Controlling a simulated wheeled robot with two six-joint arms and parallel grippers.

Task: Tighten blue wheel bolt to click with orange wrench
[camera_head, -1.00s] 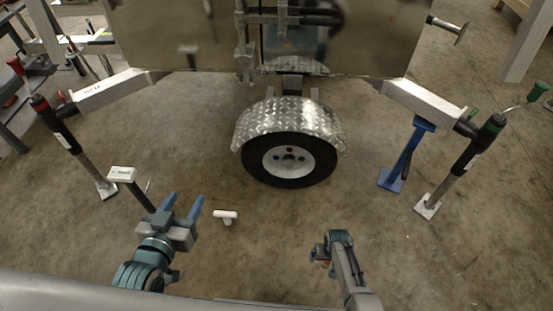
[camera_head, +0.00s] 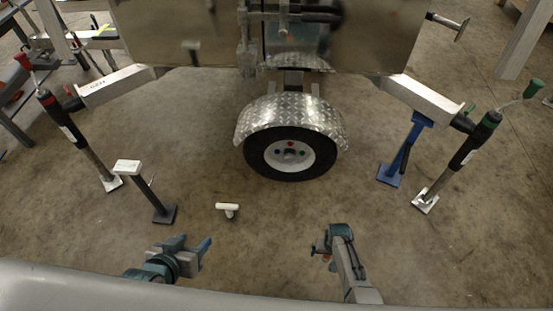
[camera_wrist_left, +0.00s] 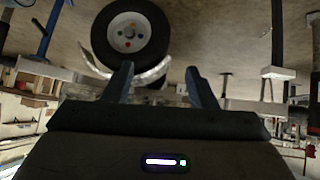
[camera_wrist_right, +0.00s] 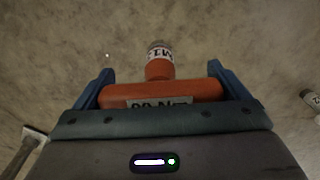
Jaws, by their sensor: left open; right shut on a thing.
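The trailer wheel (camera_head: 291,154) has a black tyre and a pale hub with several small coloured bolts; it also shows upside down in the left wrist view (camera_wrist_left: 129,32). My right gripper (camera_head: 322,249) is shut on the orange wrench, whose labelled T-shaped handle (camera_wrist_right: 160,93) lies between the fingers in the right wrist view. My left gripper (camera_head: 191,244) is open and empty. Both grippers are well short of the wheel.
A diamond-plate fender (camera_head: 290,116) covers the wheel's top. A white T-shaped thing (camera_head: 228,208) lies on the floor. A grey stand (camera_head: 145,190) is at left, a blue stand (camera_head: 407,150) at right. Jacks (camera_head: 75,140) and (camera_head: 463,155) flank the trailer.

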